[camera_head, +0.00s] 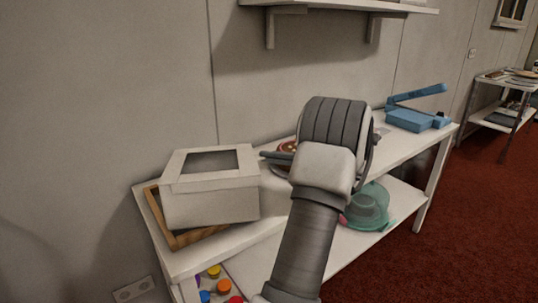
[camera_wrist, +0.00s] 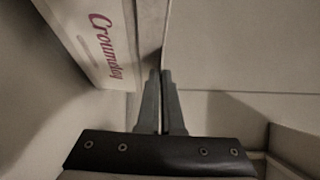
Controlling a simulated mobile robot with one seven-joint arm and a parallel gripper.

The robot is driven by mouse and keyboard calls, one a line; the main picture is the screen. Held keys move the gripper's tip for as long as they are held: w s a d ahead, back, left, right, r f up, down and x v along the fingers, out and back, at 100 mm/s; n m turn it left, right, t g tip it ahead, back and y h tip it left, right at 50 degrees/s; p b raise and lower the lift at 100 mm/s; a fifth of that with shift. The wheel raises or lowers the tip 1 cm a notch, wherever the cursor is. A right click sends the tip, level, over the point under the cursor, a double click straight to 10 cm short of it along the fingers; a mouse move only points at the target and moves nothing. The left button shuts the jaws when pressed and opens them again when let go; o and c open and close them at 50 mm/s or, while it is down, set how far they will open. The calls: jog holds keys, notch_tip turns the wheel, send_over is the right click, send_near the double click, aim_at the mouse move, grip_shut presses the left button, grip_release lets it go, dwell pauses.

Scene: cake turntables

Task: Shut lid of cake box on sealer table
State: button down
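The cake box (camera_head: 210,207) is pale grey-white and stands at the left end of the white table (camera_head: 190,262). Its lid (camera_head: 180,166), with a dark window (camera_head: 211,162), lies over the top; it looks down or nearly so, but I cannot tell if it is fully closed. My gripper (camera_head: 268,155) is just right of the box's upper edge, its fingers partly hidden by my wrist. In the wrist view my gripper (camera_wrist: 160,74) has its fingers together with nothing seen between them. A white panel (camera_wrist: 95,40) with red lettering is at upper left, close to the fingertips.
A wooden tray (camera_head: 155,205) is under the box. A blue sealer (camera_head: 412,119) with a raised arm stands at the table's right end. A round item (camera_head: 287,147) is partly hidden behind my wrist. A green domed item (camera_head: 367,203) sits on the lower shelf. A wall shelf (camera_head: 340,8) hangs above.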

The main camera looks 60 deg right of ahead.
jog(key=shift+f, duration=0.15)
jog(key=c, duration=1.1)
grip_release()
jog(key=shift+o, duration=0.2)
jog(key=s+d+r+p, duration=0.1)
jog(key=s+d+p, duration=0.1)
jog(key=s, duration=1.5)
jog(key=shift+d+r+p, duration=0.15)
jog(key=shift+d+p, duration=0.05)
jog(key=shift+p, duration=0.45)
